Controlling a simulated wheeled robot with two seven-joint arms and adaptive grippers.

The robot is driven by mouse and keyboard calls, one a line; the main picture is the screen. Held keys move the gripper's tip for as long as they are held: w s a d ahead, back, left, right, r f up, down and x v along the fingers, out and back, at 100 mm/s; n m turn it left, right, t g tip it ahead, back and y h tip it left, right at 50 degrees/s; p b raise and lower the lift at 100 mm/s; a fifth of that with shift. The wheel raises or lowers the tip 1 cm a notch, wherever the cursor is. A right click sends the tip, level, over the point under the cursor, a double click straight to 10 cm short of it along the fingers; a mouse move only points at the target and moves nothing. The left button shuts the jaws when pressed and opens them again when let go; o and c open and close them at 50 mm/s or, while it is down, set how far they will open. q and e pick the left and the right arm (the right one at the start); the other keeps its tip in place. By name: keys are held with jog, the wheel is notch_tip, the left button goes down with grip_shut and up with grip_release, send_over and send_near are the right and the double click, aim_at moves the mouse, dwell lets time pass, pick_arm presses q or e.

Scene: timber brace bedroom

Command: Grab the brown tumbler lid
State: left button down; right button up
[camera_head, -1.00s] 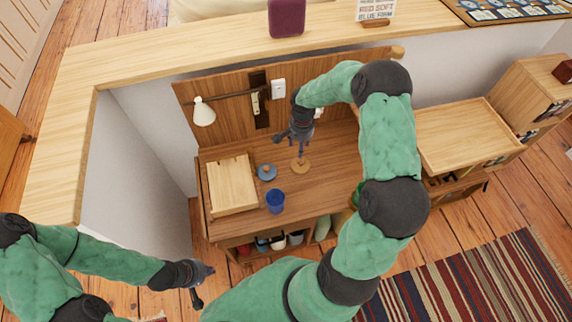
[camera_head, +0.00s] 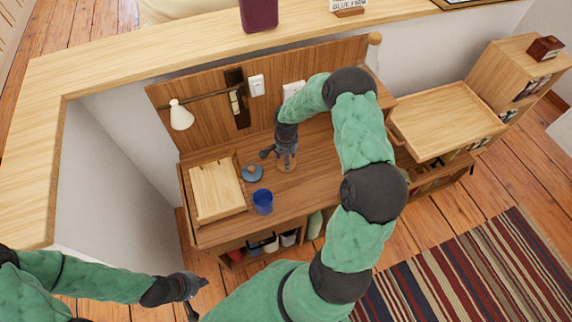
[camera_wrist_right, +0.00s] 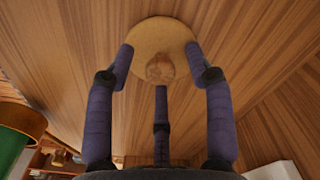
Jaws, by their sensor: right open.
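The brown tumbler lid (camera_head: 291,163), a flat tan disc with a round knob, lies on the wooden desk (camera_head: 240,228). In the right wrist view the lid (camera_wrist_right: 160,28) is ahead of the fingers, with its knob between them. My right gripper (camera_head: 274,157) is open and just above the lid; it partly hides the lid in the head view. In its wrist view the right gripper (camera_wrist_right: 160,62) has its fingers spread around the knob, with nothing held. My left gripper (camera_head: 198,296) is open and empty at the lower left, away from the desk.
A blue cup (camera_head: 263,203), a blue-grey lid (camera_head: 252,174) and a light wooden box (camera_head: 216,190) stand left of the brown lid. A green container with a brown rim (camera_wrist_right: 14,135) shows at the wrist view's left edge.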

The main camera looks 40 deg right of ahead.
jog(key=shift+f, duration=0.5)
grip_shut()
jog(key=shift+r, duration=0.15)
